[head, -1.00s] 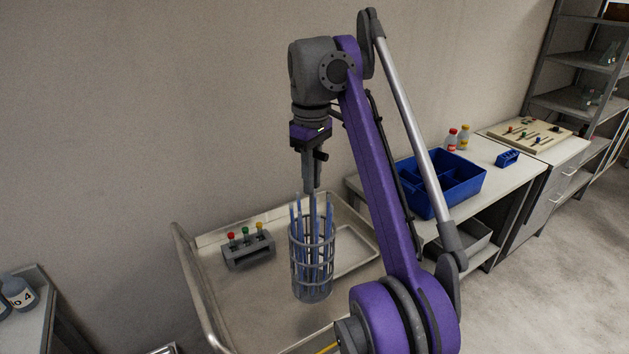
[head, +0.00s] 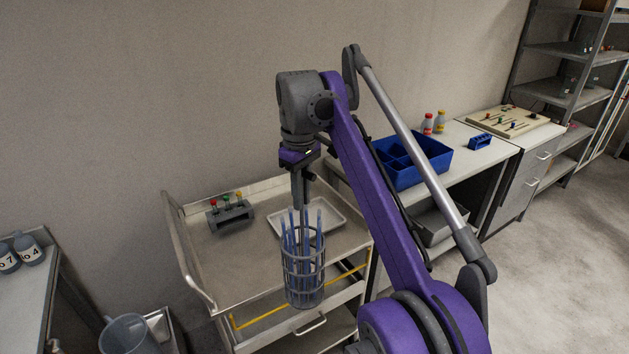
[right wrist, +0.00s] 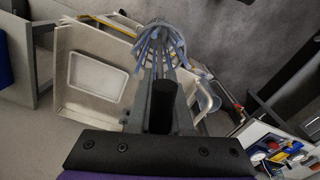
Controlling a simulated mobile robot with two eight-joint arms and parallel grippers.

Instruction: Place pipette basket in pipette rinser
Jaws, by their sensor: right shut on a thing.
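The pipette basket (head: 304,278) is a grey wire cylinder with several blue pipettes standing in it. My right gripper (head: 300,202) points down and is shut on the basket, holding it upright in the air before the cart's front edge. In the right wrist view, the pipettes (right wrist: 160,45) fan out beyond the fingers (right wrist: 160,92); the exact grip point is hidden. A translucent blue-grey open-topped vessel (head: 128,336), which looks like the pipette rinser, stands low at the bottom left, cut off by the frame edge. The basket is well apart from it. My left gripper is not in view.
The metal cart (head: 232,262) holds a tube rack (head: 230,215) and a shallow white tray (head: 330,219). A table (head: 28,300) with labelled bottles (head: 28,249) is at left. A bench with a blue bin (head: 420,168) is at right, with open floor before it.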

